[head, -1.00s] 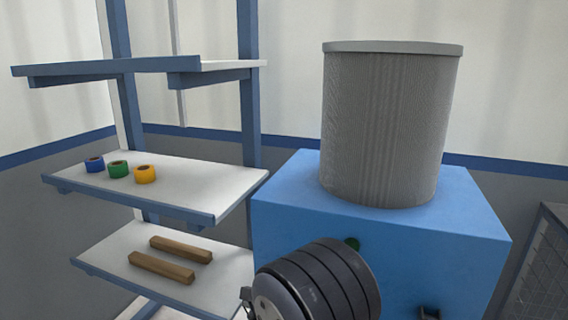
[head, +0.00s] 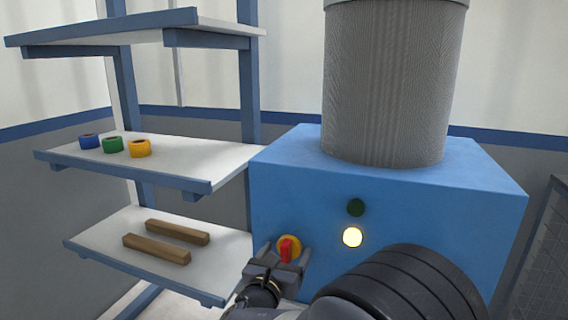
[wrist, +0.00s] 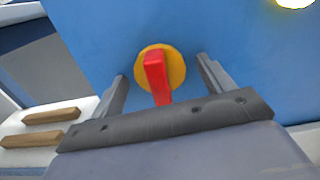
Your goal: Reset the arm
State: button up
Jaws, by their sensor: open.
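My gripper (head: 290,262) is open in front of the blue machine (head: 400,215). A red switch handle (head: 286,250) on a yellow round plate (head: 295,241) sits on the machine's front face. In the wrist view the red handle (wrist: 157,76) and yellow plate (wrist: 179,68) lie between my two spread fingers (wrist: 164,80), and neither finger appears to touch the handle. The handle points roughly up and down. My arm covers the lower right of the machine in the head view.
A lit round lamp (head: 352,237) and a dark green lamp (head: 355,207) are on the machine face. A grey ribbed cylinder (head: 388,90) stands on top. The shelf at left holds blue (head: 89,141), green (head: 112,147) and yellow (head: 140,148) rolls, with two wooden bars (head: 157,249) below.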

jog(key=shift+m+b, duration=0.35)
jog(key=shift+m, duration=0.15)
